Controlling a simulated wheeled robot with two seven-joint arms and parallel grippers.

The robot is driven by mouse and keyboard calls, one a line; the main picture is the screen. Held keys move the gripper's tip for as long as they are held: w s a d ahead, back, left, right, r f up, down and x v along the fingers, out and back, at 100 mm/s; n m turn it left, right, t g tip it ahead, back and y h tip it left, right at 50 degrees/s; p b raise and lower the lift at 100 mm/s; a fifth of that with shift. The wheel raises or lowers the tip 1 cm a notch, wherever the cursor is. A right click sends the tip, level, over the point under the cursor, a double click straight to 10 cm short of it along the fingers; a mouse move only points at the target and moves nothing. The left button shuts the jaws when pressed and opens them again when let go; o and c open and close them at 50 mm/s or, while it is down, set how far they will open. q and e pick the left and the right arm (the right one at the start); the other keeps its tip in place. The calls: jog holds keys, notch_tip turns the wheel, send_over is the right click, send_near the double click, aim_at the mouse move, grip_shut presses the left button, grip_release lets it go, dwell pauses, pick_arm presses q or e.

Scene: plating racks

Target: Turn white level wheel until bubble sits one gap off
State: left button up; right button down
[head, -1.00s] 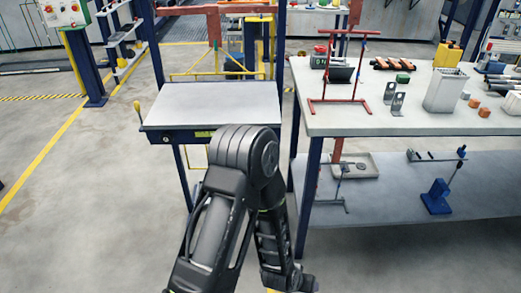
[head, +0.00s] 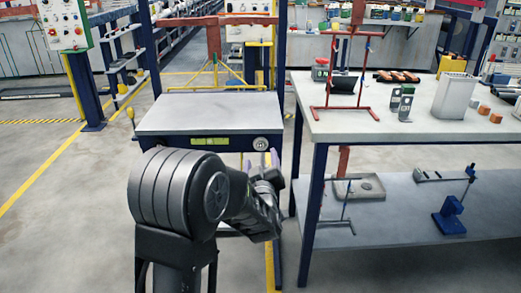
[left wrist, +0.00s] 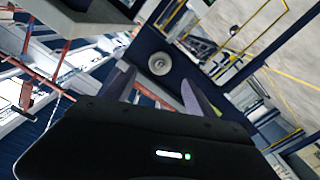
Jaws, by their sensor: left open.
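The white level wheel (head: 260,143) is on the dark front edge of the small grey-topped stand (head: 205,112). A yellow-green level vial (head: 208,141) sits left of it on the same edge; its bubble is too small to make out. My left gripper (head: 262,162) is just below and in front of the wheel. In the left wrist view the wheel (left wrist: 159,63) shows beyond and between the two spread fingertips of my left gripper (left wrist: 158,85). The gripper is open and empty, with the wheel apart from the fingers. My right gripper is not in view.
A large workbench (head: 375,125) stands right of the stand, with a red frame (head: 342,108), a grey bin (head: 455,95) and small parts on top. Its lower shelf (head: 400,208) holds a blue clamp (head: 449,215). Open floor lies to the left.

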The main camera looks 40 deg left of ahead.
aim_at(261, 145)
pick_arm(q)
jog(key=x, duration=0.7)
jog(key=shift+w+a+b, duration=0.1)
jog(key=shift+w+b, duration=0.05)
jog(key=shift+b, duration=0.2)
jog(key=c, duration=1.4)
